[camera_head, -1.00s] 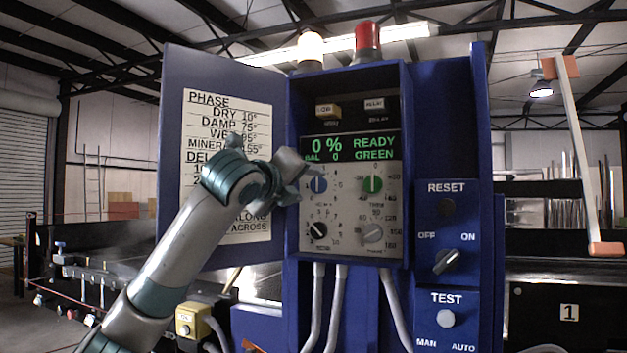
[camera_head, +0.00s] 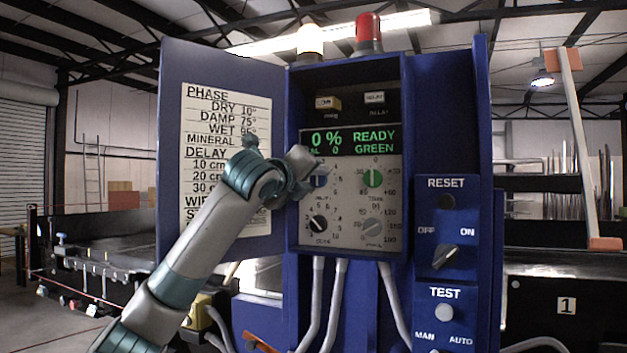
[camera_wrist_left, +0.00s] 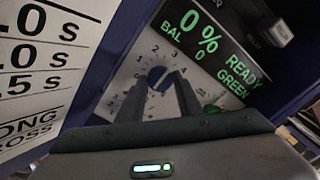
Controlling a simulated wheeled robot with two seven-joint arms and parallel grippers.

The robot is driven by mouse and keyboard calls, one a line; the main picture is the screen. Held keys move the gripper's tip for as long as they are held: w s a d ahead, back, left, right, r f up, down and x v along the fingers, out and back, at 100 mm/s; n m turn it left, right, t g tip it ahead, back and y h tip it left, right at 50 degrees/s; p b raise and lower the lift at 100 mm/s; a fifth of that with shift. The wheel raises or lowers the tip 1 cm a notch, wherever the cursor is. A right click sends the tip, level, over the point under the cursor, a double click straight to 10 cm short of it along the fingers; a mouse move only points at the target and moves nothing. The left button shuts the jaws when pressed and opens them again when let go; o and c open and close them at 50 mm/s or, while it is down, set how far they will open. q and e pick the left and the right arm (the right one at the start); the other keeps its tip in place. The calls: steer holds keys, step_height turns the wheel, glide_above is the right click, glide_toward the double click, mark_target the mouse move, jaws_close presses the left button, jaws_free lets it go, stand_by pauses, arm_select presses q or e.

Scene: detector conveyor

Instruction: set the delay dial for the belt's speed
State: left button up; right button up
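The control box has a grey panel (camera_head: 345,238) with several dials. The blue dial (camera_head: 320,180) is at its upper left, with a green dial (camera_head: 372,178) to its right. Below are a black dial (camera_head: 318,223) and a grey dial (camera_head: 373,227). The dial labels are too small to read surely. My left gripper (camera_head: 307,177) is at the blue dial and partly covers it. In the left wrist view its two fingers are apart, with the blue dial (camera_wrist_left: 158,76) between and just beyond their tips; contact cannot be told. My right gripper is out of view.
The display (camera_head: 350,141) reads 0 %, READY, GREEN. A printed card (camera_head: 215,115) on the open door (camera_head: 270,80) lists phase and delay values, partly hidden by my left arm. A RESET and OFF/ON switch panel (camera_head: 447,215) stands right; a conveyor (camera_head: 110,245) lies left.

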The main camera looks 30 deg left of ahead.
arm_select(q)
steer(key=shift+n, duration=0.4)
steer(key=shift+n+p, duration=0.4)
steer(key=shift+n, duration=0.5)
steer(key=n, duration=0.3)
steer(key=shift+n, duration=0.3)
steer(key=n, duration=0.3)
steer(key=shift+f, duration=0.15)
steer(key=shift+n, duration=2)
steer(key=o, duration=1)
steer(key=shift+o, duration=0.2)
